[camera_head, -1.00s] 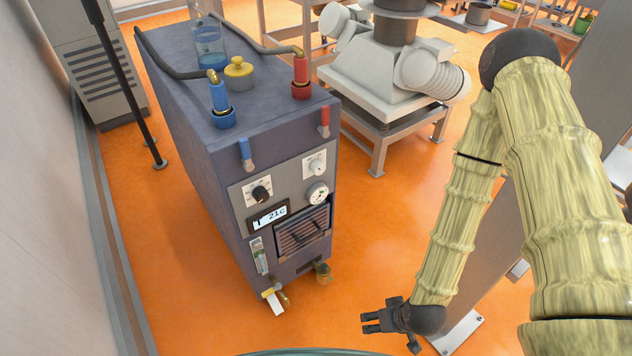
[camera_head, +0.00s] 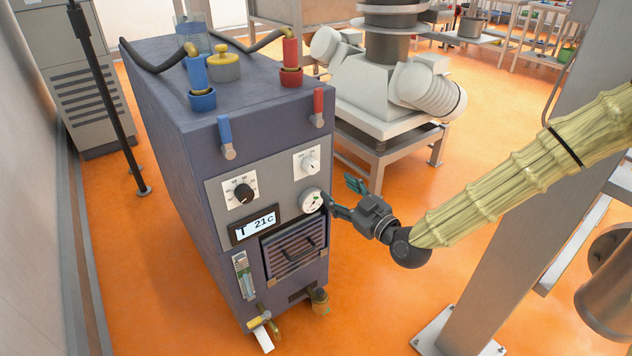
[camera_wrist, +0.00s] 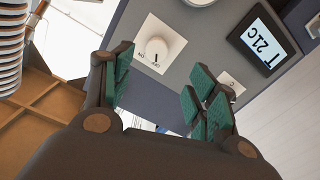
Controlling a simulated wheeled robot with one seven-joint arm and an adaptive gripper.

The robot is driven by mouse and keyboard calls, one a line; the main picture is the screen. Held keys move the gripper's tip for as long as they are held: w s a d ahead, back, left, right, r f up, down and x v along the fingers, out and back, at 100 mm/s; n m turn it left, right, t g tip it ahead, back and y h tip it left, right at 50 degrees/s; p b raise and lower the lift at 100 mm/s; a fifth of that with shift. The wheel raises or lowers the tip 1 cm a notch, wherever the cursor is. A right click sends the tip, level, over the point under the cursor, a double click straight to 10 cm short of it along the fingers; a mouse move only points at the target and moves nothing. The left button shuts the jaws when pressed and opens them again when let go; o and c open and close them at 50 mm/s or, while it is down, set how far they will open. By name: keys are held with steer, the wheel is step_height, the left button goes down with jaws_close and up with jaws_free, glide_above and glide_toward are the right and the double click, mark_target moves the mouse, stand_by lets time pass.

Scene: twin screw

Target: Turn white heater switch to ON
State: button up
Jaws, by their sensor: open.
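The white heater switch (camera_head: 312,165) is a round knob on a white square plate at the upper right of the heater's front panel. My gripper (camera_head: 342,191) is open and empty, in front of the panel's right side and a little below right of the switch. In the wrist view my gripper (camera_wrist: 158,82) has its green finger pads spread wide, apart from the knob.
On the panel are a pressure gauge (camera_head: 312,201), a black dial (camera_head: 243,193) and a display (camera_head: 254,224) reading 21C. Red (camera_head: 318,106) and blue (camera_head: 226,135) handles stick out above. A metal post (camera_head: 520,190) stands to the right. The orange floor in front is clear.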

mark_target(314, 168)
steer(key=x, duration=0.7)
steer(key=r+x, duration=0.1)
steer(key=x, duration=0.3)
steer(key=shift+w, duration=0.1)
steer(key=shift+f, duration=0.1)
steer(key=c, duration=1)
